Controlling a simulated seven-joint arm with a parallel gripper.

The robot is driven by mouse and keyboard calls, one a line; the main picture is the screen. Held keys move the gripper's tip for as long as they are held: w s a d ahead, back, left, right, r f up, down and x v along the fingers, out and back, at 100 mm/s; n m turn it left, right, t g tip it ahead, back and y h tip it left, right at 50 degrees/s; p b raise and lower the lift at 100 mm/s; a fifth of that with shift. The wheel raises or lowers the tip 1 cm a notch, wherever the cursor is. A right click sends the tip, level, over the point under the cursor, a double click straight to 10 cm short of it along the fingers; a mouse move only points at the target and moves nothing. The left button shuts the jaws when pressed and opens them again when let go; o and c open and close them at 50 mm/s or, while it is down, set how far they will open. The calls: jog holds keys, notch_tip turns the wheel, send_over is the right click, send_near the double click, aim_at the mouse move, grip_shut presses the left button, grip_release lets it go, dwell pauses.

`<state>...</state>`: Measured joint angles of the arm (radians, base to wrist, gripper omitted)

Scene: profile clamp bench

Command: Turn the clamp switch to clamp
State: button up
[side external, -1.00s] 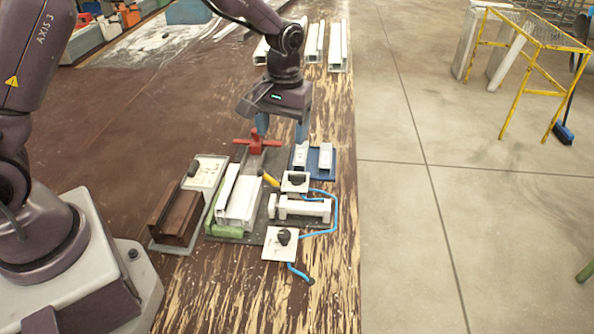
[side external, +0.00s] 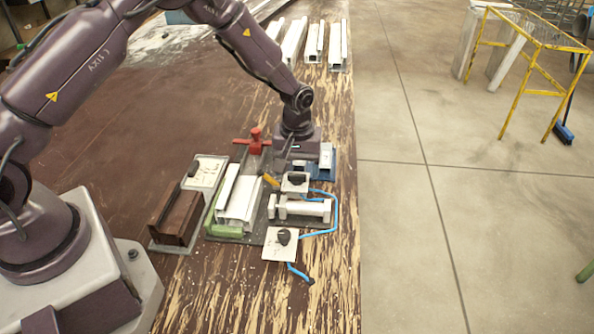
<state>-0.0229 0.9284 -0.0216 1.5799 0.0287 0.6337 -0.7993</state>
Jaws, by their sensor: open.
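A red handle (side external: 256,140) stands left of my gripper, and a blue fixture (side external: 325,164) stands close on its right. Blue hoses (side external: 334,215) loop along the right. A brown block (side external: 174,217) and white panel (side external: 206,172) stand left. The bench front is clear.

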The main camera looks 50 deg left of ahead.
jog(key=shift+f, duration=0.7)
jog(key=c, duration=0.9)
jog(key=shift+m, duration=0.4)
jog(key=m, duration=0.5)
jog(key=shift+m, duration=0.3)
jog(key=m, duration=0.5)
jog(key=shift+m, duration=0.4)
